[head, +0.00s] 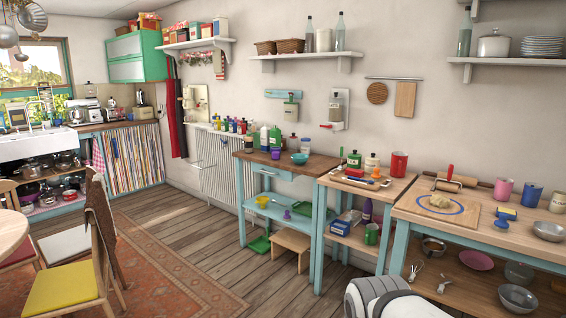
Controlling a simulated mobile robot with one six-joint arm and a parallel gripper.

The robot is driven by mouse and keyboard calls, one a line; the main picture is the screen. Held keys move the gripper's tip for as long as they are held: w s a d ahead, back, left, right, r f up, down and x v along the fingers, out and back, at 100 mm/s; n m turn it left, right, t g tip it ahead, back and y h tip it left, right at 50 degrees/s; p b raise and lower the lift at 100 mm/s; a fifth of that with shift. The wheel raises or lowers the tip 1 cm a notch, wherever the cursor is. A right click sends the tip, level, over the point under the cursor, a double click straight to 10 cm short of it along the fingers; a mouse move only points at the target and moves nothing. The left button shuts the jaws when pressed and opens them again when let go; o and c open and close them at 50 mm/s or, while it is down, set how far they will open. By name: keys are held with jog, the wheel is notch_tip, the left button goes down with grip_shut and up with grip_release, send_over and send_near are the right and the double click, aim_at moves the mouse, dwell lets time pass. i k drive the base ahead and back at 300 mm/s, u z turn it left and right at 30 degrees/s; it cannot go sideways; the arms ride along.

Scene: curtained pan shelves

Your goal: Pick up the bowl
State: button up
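Several bowls are in the head view, and I cannot tell which one the task names. A small teal bowl (299,158) sits on the wooden top of the blue table in the middle. A metal bowl (549,231) sits on the right-hand worktop near the right edge. Another metal bowl (518,298) is on the shelf below, with a smaller metal bowl (432,246) further left there. A pink dish (476,260) lies between them. A white rounded part of my own arm shows at the bottom edge. My gripper is not in view.
Bottles (264,138) crowd the teal bowl's left side. A chair (70,275) and rug (165,280) are at left. The plank floor (205,232) between rug and tables is mostly clear.

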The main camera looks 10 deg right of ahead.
aim_at(300, 160)
jog(key=u, duration=0.35)
jog(key=i, duration=1.6)
jog(key=u, duration=0.35)
jog(key=i, duration=1.75)
jog(key=z, duration=0.7)
jog(key=i, duration=1.55)
jog(key=z, duration=1.2)
jog(key=i, duration=0.65)
jog(key=z, duration=0.15)
jog(key=k, duration=0.85)
jog(key=z, duration=0.2)
jog(key=i, duration=0.65)
